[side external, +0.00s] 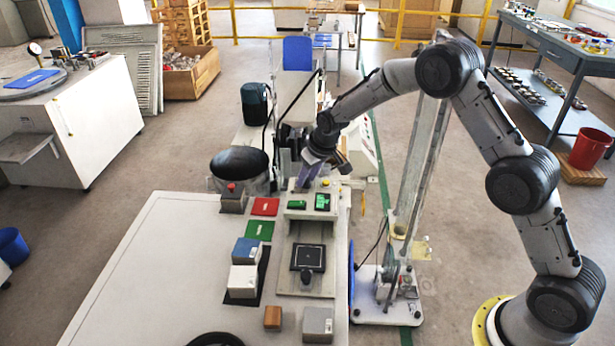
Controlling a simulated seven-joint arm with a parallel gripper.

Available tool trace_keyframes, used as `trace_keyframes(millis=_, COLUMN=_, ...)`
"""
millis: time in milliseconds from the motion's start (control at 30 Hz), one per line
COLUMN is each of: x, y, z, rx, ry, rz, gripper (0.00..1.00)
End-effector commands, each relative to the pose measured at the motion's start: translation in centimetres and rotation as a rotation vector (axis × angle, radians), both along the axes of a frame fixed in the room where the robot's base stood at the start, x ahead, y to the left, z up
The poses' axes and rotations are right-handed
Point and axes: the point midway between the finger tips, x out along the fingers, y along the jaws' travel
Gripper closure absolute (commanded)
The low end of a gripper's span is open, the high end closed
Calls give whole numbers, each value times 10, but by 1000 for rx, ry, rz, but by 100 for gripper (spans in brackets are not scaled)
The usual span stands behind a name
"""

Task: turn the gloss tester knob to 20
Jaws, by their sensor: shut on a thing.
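The gloss tester (297,216) is a pale panel-topped unit at the right end of the white bench, with green displays on its face. My gripper (308,182) points down at the back of this panel and is shut on the tester's knob. The fingers hide the knob, so its pointer and scale cannot be read from here. A small yellow button (326,184) sits just right of the fingertips. A dark square tile (307,257) lies on the tester's bed in front of the panel.
Left of the tester lie a red tile (265,206), a green tile (259,230), and blue (247,250) and white (243,281) blocks. A brown block (272,317) and a grey box (318,323) stand near the front. The bench's left part (150,270) is clear.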

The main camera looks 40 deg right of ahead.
Motion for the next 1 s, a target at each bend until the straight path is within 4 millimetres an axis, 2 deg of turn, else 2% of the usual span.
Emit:
trace_keyframes(millis=267, x=0, y=0, z=1, rx=0, ry=0, rz=-26, gripper=100)
trace_keyframes(millis=467, x=0, y=2, z=1, rx=-1, ry=-1, rz=-111, gripper=100)
trace_keyframes(millis=1000, x=2, y=4, z=1, rx=-2, ry=-2, rz=-527, gripper=100)
